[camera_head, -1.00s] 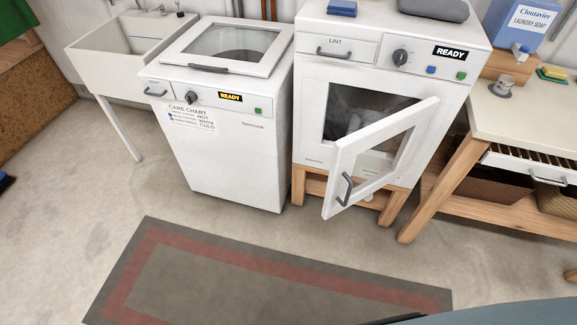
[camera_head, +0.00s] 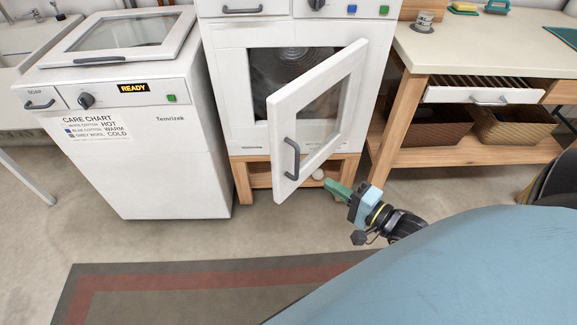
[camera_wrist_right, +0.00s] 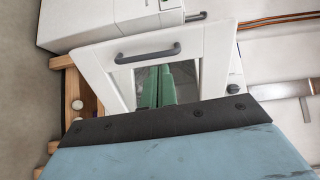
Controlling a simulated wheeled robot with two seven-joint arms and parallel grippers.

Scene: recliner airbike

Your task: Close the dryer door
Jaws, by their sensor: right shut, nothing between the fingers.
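The dryer (camera_head: 235,100) stands on a wooden stand, and its white framed door (camera_head: 322,121) hangs open toward me, hinged on the right. A dark grey handle (camera_head: 291,158) is on the door's free left edge. My right gripper (camera_head: 335,187) has green fingers that are shut and empty, low and to the right of the door's lower edge. In the right wrist view the door (camera_wrist_right: 206,72) lies ahead, with its handle (camera_wrist_right: 148,54) above the green fingers (camera_wrist_right: 166,86), which show against the door's glass. I cannot tell whether they touch. My left gripper is not in view.
A white washer (camera_head: 150,150) reading READY stands left of the dryer. A wooden workbench (camera_head: 397,120) with a drawer (camera_head: 485,96) and baskets is at right. A grey and red rug (camera_head: 200,285) lies on the floor in front.

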